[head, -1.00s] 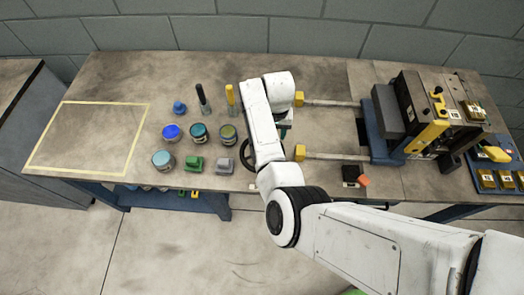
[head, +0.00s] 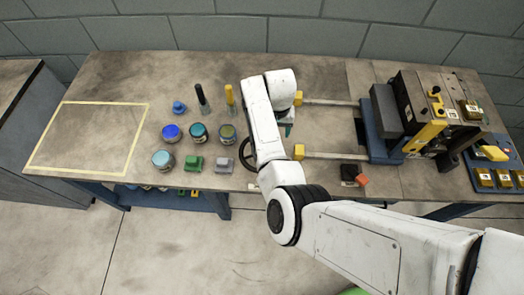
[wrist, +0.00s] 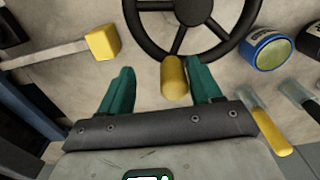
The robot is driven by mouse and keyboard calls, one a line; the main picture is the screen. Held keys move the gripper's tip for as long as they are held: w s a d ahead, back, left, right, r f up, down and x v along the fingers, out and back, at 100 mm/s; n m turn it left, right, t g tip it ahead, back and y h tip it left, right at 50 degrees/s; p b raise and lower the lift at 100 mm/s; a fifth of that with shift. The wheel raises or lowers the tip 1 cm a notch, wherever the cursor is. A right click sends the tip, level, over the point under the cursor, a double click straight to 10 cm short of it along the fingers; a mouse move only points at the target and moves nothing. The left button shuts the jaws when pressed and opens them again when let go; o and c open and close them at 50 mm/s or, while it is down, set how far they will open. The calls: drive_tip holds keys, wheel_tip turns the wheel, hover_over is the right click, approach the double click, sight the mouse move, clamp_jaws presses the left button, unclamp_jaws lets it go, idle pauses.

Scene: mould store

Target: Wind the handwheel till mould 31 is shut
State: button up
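The handwheel shows as a black spoked wheel at the top of the wrist view (wrist: 190,15); in the head view its rim (head: 246,153) is partly hidden behind my arm. A yellow knob (wrist: 173,78) stands at the wheel's rim. My gripper (wrist: 160,88) has teal fingers spread apart, with the knob between them in the picture, nearer the right finger. I cannot tell whether they touch. The mould assembly (head: 412,98), with a dark block, grey plate and yellow bar, sits in a blue frame at right. Its number is unreadable, and I cannot tell whether a gap remains.
Two rails with yellow end blocks (head: 299,98) run from the frame towards my gripper. Several paint pots (head: 198,132) stand left of the wheel. A black box with an orange piece (head: 361,180) lies near the front edge. The taped area (head: 145,130) is empty.

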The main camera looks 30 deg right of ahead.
wheel_tip(320, 180, up, 2)
drive_tip(key=shift+r+p, duration=0.1)
drive_tip(key=shift+p, duration=0.4)
drive_tip(key=shift+a+r, duration=0.1)
drive_tip(key=shift+r, duration=2.8)
drive_tip(key=s+d+f+n+h+b, duration=0.1)
drive_tip(key=s+d+f+b, duration=0.1)
drive_tip(key=s+d, duration=0.3)
drive_tip(key=s+d+f+n+h+b, duration=0.1)
drive_tip(key=s+d+f, duration=0.15)
drive_tip(key=s, duration=0.55)
drive_tip(key=s+a+n+y+b, duration=0.1)
drive_tip(key=s+a+n, duration=0.1)
drive_tip(key=s+a, duration=0.3)
drive_tip(key=s+a+f+n+t+b, duration=0.1)
drive_tip(key=s+a, duration=0.4)
drive_tip(key=s, duration=0.7)
drive_tip(key=shift+a+f+n+y+b, duration=0.2)
drive_tip(key=shift+n+y+b, duration=0.2)
drive_tip(key=shift+n, duration=0.3)
